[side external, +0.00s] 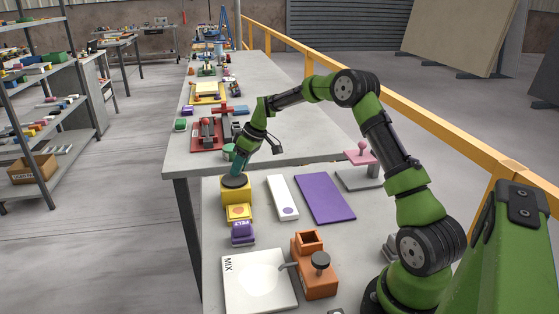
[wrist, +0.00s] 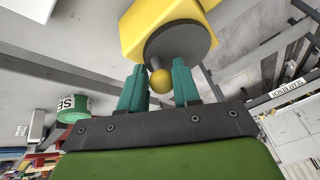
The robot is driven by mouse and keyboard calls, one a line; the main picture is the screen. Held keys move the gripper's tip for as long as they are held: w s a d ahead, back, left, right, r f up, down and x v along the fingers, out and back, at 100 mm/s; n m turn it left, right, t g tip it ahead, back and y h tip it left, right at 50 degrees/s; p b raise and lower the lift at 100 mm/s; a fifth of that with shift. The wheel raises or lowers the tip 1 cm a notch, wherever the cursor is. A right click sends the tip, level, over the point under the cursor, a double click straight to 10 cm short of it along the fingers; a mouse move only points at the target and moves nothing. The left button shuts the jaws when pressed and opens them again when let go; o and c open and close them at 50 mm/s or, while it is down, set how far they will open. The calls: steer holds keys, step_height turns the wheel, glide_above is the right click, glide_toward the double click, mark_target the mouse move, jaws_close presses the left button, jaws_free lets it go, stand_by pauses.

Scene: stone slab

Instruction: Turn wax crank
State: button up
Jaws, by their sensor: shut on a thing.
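A yellow box (side external: 236,193) with a dark round disc (side external: 235,181) on top stands near the left edge of the near slab. In the wrist view the box (wrist: 145,30) and its dark disc (wrist: 182,42) fill the top middle, and a small yellow ball knob (wrist: 161,82) stands out from the disc. I see no label naming it as the wax crank. My gripper (side external: 236,171) points down onto the disc. Its teal fingers (wrist: 158,88) are shut on the yellow knob, one on each side. In the side view the fingers hide the knob.
In front of the box are a yellow block (side external: 238,213) and a purple block (side external: 243,233). A white board (side external: 283,197) and purple mat (side external: 325,198) lie to the right. An orange device (side external: 315,275) stands nearer. A green cylinder (side external: 229,151) and red device (side external: 210,135) stand behind.

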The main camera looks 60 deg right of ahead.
mark_target(241, 179)
steer(key=m+h, duration=0.1)
steer(key=m, duration=0.1)
steer(key=s+a+m+t+h, duration=0.1)
steer(key=m, duration=0.2)
steer(key=shift+s+a, duration=0.15)
steer(key=m, duration=0.2)
steer(key=m+h, duration=0.1)
steer(key=m, duration=0.1)
steer(key=s+m+h, duration=0.1)
steer(key=shift+a+f+m, duration=0.1)
steer(key=shift+a+m, duration=0.25)
steer(key=shift+m, duration=0.05)
steer(key=m, duration=0.1)
steer(key=m+h, duration=0.1)
steer(key=m, duration=0.1)
steer(key=a+m+g+h, duration=0.1)
steer(key=m, duration=0.1)
steer(key=shift+s, duration=0.25)
steer(key=shift+a+m+g+h, duration=0.3)
steer(key=shift+m+h, duration=0.2)
steer(key=shift+m, duration=0.6)
steer(key=shift+w+m, duration=0.1)
steer(key=shift+m, duration=0.2)
jaws_close()
steer(key=o, duration=0.7)
jaws_free()
steer(key=shift+o, duration=1.1)
steer(key=shift+d, duration=0.1)
